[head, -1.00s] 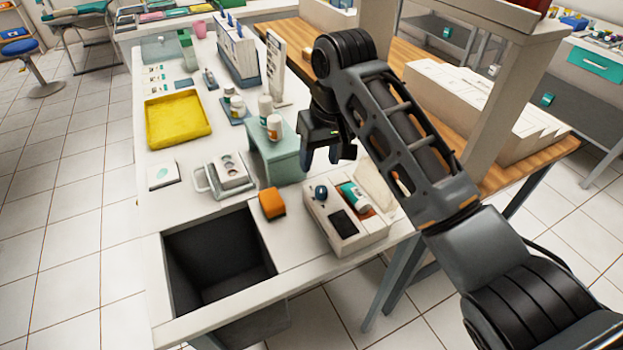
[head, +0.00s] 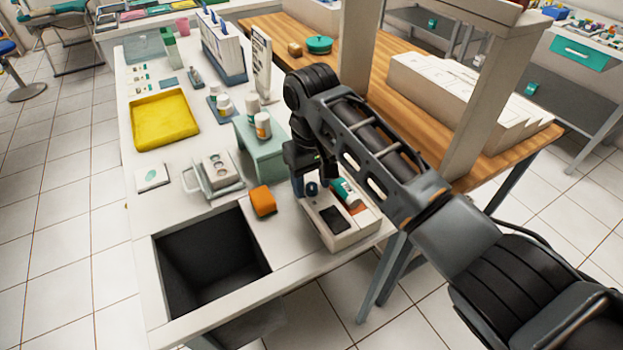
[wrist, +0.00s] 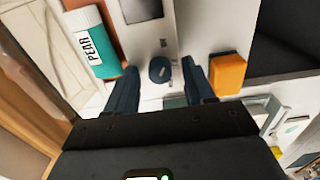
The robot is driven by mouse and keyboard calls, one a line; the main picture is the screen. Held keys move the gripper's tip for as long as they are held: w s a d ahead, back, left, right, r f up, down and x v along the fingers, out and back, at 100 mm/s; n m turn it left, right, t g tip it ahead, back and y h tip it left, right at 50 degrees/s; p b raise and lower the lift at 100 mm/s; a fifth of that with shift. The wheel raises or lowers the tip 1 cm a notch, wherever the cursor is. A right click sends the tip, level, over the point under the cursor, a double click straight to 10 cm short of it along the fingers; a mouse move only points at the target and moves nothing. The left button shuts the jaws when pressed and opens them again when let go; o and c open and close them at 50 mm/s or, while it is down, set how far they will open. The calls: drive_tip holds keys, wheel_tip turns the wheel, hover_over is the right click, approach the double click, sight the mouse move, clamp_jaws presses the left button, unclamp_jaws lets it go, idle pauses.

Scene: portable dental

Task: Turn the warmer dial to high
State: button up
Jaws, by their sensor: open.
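The warmer (head: 338,238) is a white box near the front right corner of the white counter. It has a dark screen (head: 333,219) and a teal-and-white bottle labelled PEAR (head: 346,191) lying in it. Its dark blue dial (head: 312,187) also shows in the wrist view (wrist: 160,69), with small markings beside it that are too small to read. My gripper (head: 306,180) is right above the dial, pointing down. In the wrist view my gripper (wrist: 160,80) is open, with one finger on each side of the dial. I cannot tell whether the fingers touch it.
An orange block (head: 263,201) sits just left of the warmer. A square bin opening (head: 210,260) lies farther left. A green stand (head: 262,150) with white bottles is behind. A wooden table (head: 385,75) with a beige post (head: 485,100) stands to the right.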

clamp_jaws()
idle(0.5)
